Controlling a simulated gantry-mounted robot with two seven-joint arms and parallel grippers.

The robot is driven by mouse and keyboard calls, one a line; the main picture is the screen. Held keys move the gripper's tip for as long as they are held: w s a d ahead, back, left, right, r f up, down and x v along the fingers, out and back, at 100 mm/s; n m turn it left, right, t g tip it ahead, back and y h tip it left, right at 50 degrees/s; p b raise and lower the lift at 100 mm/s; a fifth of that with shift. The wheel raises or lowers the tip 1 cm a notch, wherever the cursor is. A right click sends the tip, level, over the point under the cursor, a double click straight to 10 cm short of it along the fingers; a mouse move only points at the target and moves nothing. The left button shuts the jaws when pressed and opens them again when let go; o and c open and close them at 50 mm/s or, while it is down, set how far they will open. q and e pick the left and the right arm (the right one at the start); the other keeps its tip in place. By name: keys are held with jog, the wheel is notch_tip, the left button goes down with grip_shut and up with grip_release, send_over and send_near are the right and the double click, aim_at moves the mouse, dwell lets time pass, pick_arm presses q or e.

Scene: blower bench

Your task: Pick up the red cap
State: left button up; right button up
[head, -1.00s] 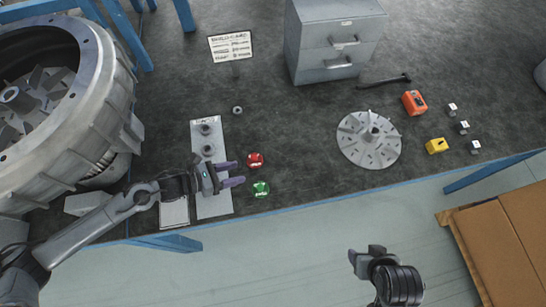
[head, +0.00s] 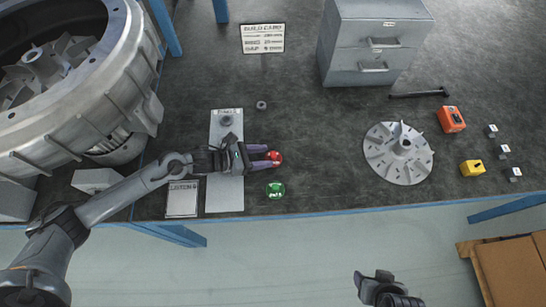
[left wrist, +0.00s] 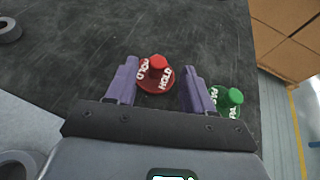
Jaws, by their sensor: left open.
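The red cap (head: 276,158) lies on the dark bench top, with white lettering on its flange and a raised red knob. In the left wrist view the red cap (left wrist: 155,74) sits between the tips of my left gripper's purple fingers. My left gripper (head: 267,157) is open, its fingers apart on either side of the cap; I cannot tell whether they touch it. My right gripper (head: 374,281) is beyond the bench's front edge over the floor, its jaw state unclear.
A green cap (head: 276,190) lies close by, just outside the left gripper's finger (left wrist: 229,98). A pale plate (head: 226,195) lies under my left wrist. A finned disc (head: 385,165) is to the right. A large blower housing (head: 130,95) stands at left.

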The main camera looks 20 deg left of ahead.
aim_at(272, 155)
pick_arm(q)
jog(key=shift+x, duration=2.25)
jog(key=shift+w, duration=0.1)
jog(key=shift+a, duration=0.1)
grip_shut()
